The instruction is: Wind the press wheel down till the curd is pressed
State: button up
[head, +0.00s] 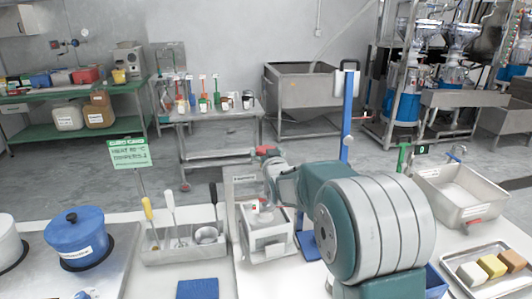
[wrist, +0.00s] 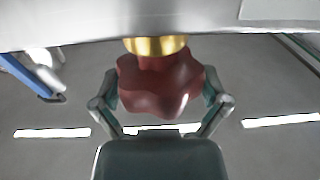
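The press wheel is a dark red lobed knob (wrist: 160,85) under a gold collar (wrist: 156,45) in the wrist view. My gripper (wrist: 161,90) has one finger against each side of the wheel, with no clear gap on either side. In the head view a red part of the wheel (head: 267,150) shows at the end of my arm, and my gripper (head: 272,168) is partly hidden there. Below stands the press (head: 268,236), a pale box-like frame on the white worktop. The curd and the press plate cannot be made out clearly.
A steel tray (head: 182,252) with utensils and a blue-lidded pot (head: 76,238) stand left of the press. A blue post (head: 347,115) rises behind my arm. At right are a steel basin (head: 460,192) and a tray (head: 478,285) of coloured blocks.

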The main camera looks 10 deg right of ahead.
dwell(0.3)
jog(key=s, duration=1.2)
jog(key=shift+d, duration=0.15)
jog(key=s+f+g, duration=0.2)
jog(key=s+g, duration=0.4)
jog(key=s, duration=1)
jog(key=s+f+g, duration=0.2)
jog(key=s+g, duration=0.4)
jog(key=s, duration=1.1)
jog(key=shift+a+f+h, duration=0.2)
jog(key=shift+h, duration=0.1)
